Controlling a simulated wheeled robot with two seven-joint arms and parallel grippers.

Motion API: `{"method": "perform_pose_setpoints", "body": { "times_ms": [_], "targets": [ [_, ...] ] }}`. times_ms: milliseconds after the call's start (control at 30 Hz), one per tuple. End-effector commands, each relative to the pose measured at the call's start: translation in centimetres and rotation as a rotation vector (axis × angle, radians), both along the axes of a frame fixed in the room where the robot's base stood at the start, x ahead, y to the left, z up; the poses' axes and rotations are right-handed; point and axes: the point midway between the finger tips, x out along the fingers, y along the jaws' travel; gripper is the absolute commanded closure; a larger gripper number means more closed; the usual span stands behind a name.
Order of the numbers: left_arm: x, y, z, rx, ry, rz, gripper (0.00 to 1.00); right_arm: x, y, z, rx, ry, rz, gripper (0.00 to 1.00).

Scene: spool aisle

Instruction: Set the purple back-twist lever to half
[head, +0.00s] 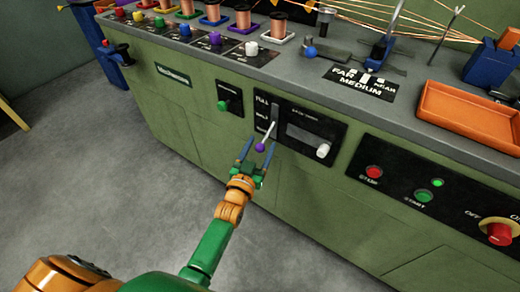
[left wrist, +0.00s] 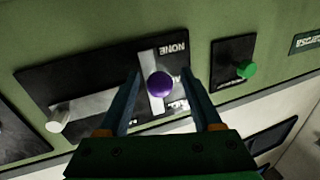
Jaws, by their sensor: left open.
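The purple-knobbed lever (head: 260,147) is on a black panel on the green machine front; its pale rod slants down and left from a slot. The panel reads FULL at the top and a partly blurred word below it; NONE shows upside down in the left wrist view. The knob (left wrist: 160,84) also shows there. My left gripper (head: 257,150) is open, one finger on each side of the knob, with visible gaps. Its fingers (left wrist: 162,76) show either side of the knob in the left wrist view. The exact lever setting is hard to tell. My right gripper is out of view.
A white knob (head: 323,150) sits right of the lever, a green knob (head: 222,105) left. Red (head: 374,172) and green (head: 423,195) buttons and a red rotary switch (head: 499,233) are farther right. Spools and an orange tray (head: 470,115) stand on the worktop. The floor at left is clear.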

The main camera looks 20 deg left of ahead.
Motion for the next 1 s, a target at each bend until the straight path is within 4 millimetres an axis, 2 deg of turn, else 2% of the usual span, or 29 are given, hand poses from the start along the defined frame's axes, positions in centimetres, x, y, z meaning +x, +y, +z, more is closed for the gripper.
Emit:
{"method": "perform_pose_setpoints", "body": {
  "times_ms": [133,167,400,1000],
  "targets": [
    [0.00,0.00,0.00,0.000,0.001,0.000,0.34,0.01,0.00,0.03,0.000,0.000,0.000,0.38],
    [-0.01,0.00,-0.01,0.000,0.001,0.000,0.37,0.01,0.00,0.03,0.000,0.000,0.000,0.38],
    [-0.03,-0.01,-0.04,0.000,0.002,0.000,1.00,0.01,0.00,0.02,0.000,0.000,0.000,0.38],
    [-0.06,-0.01,-0.11,0.000,0.003,-0.001,1.00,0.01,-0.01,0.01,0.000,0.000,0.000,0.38]
  ]
}}
